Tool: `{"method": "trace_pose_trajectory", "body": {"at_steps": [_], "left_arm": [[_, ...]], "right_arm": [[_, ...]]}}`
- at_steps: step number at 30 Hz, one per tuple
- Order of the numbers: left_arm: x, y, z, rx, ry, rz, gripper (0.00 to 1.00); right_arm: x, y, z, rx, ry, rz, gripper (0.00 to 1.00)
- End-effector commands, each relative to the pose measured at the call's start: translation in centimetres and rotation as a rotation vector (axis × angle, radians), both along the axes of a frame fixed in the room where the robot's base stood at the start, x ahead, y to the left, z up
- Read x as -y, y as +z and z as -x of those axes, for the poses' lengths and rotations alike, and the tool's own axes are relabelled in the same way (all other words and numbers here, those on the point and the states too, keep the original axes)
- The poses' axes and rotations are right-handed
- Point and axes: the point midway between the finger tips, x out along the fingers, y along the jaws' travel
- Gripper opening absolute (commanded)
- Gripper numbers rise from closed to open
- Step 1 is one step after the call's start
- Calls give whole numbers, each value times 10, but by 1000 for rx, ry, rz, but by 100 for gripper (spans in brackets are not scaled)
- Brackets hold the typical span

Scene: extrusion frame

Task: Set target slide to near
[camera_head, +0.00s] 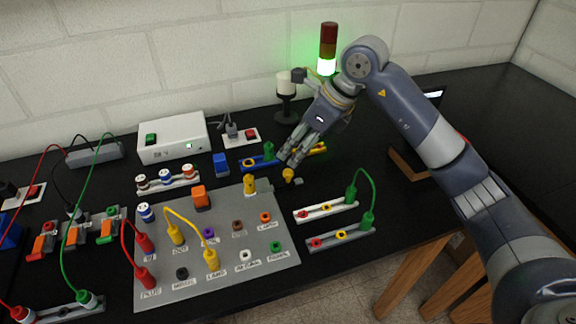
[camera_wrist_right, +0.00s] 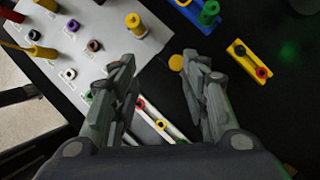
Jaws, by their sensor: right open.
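I cannot tell for sure which part is the target slide. A small yellow knob (camera_head: 288,174) stands on the black bench just below my right fingertips, with a small grey piece beside it. It also shows in the right wrist view (camera_wrist_right: 176,62), close to the right-hand finger. My right gripper (camera_head: 290,160) is open and points down over the bench behind the grey panel's right corner. In the right wrist view its fingers (camera_wrist_right: 158,70) are spread, with nothing held between them. My left gripper is not in view.
A grey panel (camera_head: 215,272) with labelled sockets and cables lies left of the gripper. A blue strip with a green plug (camera_head: 268,151) and a yellow strip (camera_head: 318,149) lie near the fingers. White and grey socket strips (camera_head: 328,212) lie to the front right. A lit signal tower (camera_head: 328,50) stands behind.

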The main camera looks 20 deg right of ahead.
Motion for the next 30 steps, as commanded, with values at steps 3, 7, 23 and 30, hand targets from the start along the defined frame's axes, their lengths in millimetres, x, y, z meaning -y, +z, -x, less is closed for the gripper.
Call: {"method": "trace_pose_trajectory", "body": {"at_steps": [3, 7, 23, 30], "left_arm": [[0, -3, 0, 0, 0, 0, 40], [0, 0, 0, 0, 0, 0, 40], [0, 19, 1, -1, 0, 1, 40], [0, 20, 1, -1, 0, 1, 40]], "right_arm": [[22, 1, -2, -9, -27, 80, 42], [26, -5, -3, -16, -34, 101, 42], [-1, -86, -25, -17, -33, 96, 42], [-4, -99, -29, -13, -33, 96, 42]]}}
